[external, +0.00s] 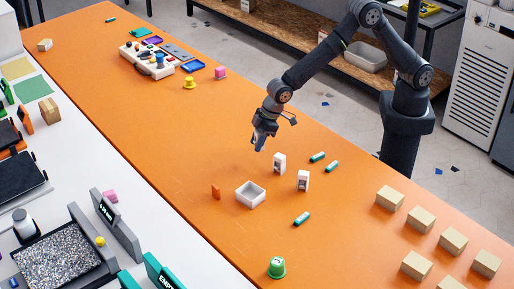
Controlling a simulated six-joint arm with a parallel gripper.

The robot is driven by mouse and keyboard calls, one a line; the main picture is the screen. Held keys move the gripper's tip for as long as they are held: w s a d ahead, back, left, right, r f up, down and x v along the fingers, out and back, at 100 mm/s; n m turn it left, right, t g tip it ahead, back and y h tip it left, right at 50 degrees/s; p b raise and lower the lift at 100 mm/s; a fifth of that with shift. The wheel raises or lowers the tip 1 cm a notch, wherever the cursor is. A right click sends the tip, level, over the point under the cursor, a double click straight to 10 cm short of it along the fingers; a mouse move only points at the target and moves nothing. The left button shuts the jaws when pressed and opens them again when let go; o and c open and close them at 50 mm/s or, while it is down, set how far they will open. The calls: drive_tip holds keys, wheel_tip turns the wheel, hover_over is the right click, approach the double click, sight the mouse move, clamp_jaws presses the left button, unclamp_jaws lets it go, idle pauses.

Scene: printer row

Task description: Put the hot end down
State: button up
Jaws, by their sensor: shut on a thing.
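My gripper (260,143) hangs over the middle of the orange table (200,140), pointing down. It is shut on the hot end, which is too small and too covered by the fingers to make out clearly. The fingertips appear above the table, up and left of two small white upright items. The height over the table is hard to judge from this view.
A green round item (277,267) is in front. Cardboard boxes (389,198) are at right. Table left of my gripper is clear.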

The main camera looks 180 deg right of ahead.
sight(257, 159)
drive_tip(key=shift+w+f, duration=0.15)
drive_tip(key=shift+w, duration=0.05)
drive_tip(key=shift+f, duration=1.95)
drive_tip(key=shift+f, duration=0.15)
drive_tip(key=o, duration=1)
drive_tip(key=v, duration=1.2)
